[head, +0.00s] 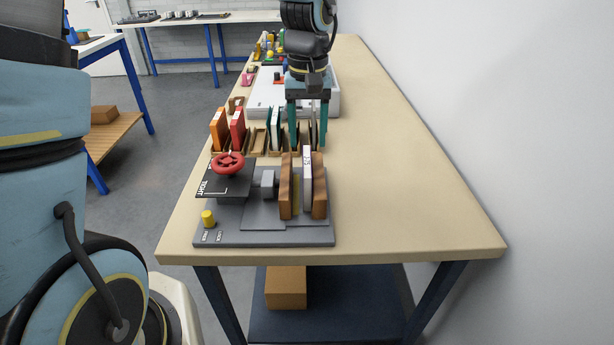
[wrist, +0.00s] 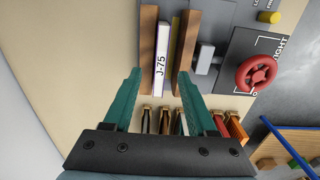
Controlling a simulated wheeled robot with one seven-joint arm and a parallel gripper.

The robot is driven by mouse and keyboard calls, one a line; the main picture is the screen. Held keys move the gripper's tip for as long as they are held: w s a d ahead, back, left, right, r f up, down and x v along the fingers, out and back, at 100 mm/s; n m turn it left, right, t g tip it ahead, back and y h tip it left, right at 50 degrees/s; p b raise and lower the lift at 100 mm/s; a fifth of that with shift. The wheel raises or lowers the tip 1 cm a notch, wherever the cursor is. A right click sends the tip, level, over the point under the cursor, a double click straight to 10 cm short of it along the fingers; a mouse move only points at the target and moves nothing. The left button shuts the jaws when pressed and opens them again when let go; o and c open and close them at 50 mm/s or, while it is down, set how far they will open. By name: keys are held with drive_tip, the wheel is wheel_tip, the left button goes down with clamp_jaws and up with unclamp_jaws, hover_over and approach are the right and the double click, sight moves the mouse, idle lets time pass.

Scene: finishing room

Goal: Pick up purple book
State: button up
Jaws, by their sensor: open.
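The likely purple book, a dull greyish-purple slab (head: 307,192) with a white spine label, stands upright between brown wooden blocks on a grey fixture at the table's near end. In the wrist view its label (wrist: 161,62) reads J-75, and little of its purple side shows. A thin yellow piece is beside it. My gripper (head: 307,122) has teal fingers, pointing down over the slotted row behind the fixture. In the wrist view my gripper (wrist: 159,74) is open and empty, its fingertips spread to either side of the label's lower end. I cannot tell the height gap.
The grey fixture (head: 215,236) also carries a red handwheel (head: 228,163) and a yellow knob (head: 208,217). Behind it stand an orange book (head: 218,129), a red book (head: 238,127) and others in wooden slots. The table's right side (head: 400,170) is clear, beside a white wall.

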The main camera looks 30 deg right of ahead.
sight(307, 161)
drive_tip(key=shift+w+f+p, duration=0.15)
drive_tip(key=shift+f+p, duration=0.4)
drive_tip(key=shift+f, duration=1.1)
drive_tip(key=shift+w+f+p, duration=0.15)
drive_tip(key=shift+f+p, duration=0.4)
drive_tip(key=shift+f, duration=1.1)
drive_tip(key=shift+c, duration=0.2)
clamp_jaws()
